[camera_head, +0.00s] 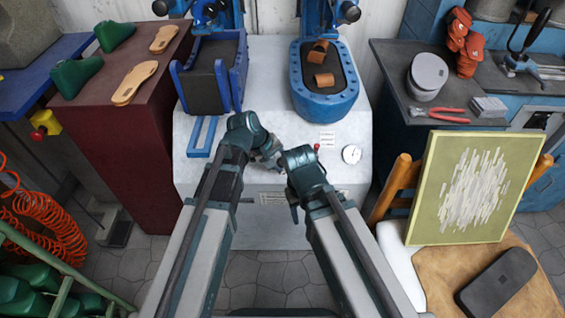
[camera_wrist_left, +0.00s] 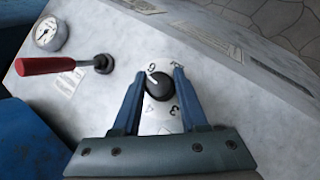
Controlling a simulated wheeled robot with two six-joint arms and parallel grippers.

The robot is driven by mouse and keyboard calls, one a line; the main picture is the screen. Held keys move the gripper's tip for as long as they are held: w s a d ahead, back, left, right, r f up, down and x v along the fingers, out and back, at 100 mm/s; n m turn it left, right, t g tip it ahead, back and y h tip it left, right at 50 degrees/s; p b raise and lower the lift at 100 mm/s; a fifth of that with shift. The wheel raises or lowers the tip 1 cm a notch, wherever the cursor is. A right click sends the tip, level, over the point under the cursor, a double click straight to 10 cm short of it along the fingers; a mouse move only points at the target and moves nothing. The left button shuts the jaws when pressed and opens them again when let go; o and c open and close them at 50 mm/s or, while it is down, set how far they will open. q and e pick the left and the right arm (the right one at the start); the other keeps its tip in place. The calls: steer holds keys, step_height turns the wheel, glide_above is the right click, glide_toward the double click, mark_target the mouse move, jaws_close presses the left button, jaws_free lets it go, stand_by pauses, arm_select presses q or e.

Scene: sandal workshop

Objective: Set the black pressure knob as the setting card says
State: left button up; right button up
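The black pressure knob (camera_wrist_left: 160,86) sits on the pale machine panel in the left wrist view. Its white mark points up-left, close to the 6. A 4 and a 3 show below it; another number is partly covered by a finger. My left gripper (camera_wrist_left: 161,74) has its fingers on either side of the knob, seemingly touching it. In the head view my left gripper (camera_head: 273,158) reaches the panel; the knob is hidden there. My right arm ends beside it, and its fingers are not clear. Printed labels show on the panel (camera_head: 327,139), too small to read.
A red-handled lever (camera_wrist_left: 60,65) and a round gauge (camera_wrist_left: 50,33) are beside the knob. Behind stand a blue open box (camera_head: 209,75) and a blue oval tub (camera_head: 325,100) with brown pieces. A framed panel (camera_head: 475,188) leans at right; a dark red cabinet (camera_head: 120,150) stands at left.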

arm_select(q)
jaws_close()
steer(key=shift+w+d+r+m+g+y+p, duration=0.15)
steer(key=shift+r+m+g+y+p, duration=0.15)
steer(key=shift+m+y+p, duration=0.3)
steer(key=shift+f+m+y+p, duration=0.1)
steer(key=shift+m+y+p, duration=0.25)
steer(key=shift+m, duration=0.25)
steer(key=shift+f+m+g+y, duration=0.15)
steer(key=shift+m+g+y, duration=0.2)
steer(key=shift+m, duration=0.25)
steer(key=o, duration=0.8)
jaws_free()
